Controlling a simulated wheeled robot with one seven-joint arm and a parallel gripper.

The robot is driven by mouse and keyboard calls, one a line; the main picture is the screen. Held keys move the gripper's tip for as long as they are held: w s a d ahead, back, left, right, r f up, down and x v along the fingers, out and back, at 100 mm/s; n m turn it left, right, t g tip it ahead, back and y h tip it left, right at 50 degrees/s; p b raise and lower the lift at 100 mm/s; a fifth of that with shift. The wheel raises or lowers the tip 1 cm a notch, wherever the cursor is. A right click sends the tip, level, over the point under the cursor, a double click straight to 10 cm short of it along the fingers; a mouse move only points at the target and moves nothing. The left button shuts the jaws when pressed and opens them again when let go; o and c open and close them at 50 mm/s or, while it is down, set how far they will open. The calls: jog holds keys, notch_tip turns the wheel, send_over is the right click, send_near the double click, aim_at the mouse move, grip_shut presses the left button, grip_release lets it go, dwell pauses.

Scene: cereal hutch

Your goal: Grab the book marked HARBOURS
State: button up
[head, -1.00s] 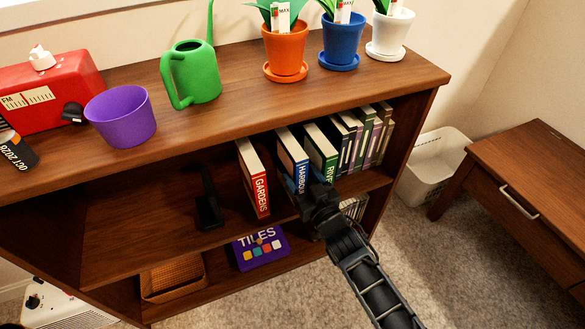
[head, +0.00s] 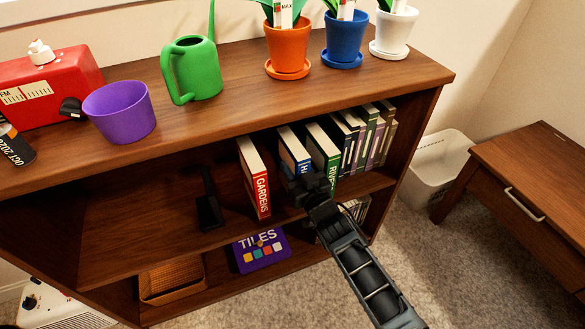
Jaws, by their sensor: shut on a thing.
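The blue HARBOURS book (head: 291,146) stands upright on the middle shelf, between the red GARDENS book (head: 253,177) and the green RIVERS book (head: 323,148). Only the start of its title shows; my gripper and wrist cover the lower part of its spine. My gripper (head: 306,184) is at the front of the blue book and shut on it. The fingertips are mostly hidden, so the exact hold is hard to see.
A row of thinner books (head: 365,135) stands to the right. A black stand (head: 209,207) is left of GARDENS. The top board (head: 230,107) overhangs the shelf. A purple TILES box (head: 262,250) and a wicker basket (head: 172,279) are below. A wooden cabinet (head: 530,175) stands at right.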

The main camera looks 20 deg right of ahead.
grip_shut()
jog(key=shift+r, duration=0.2)
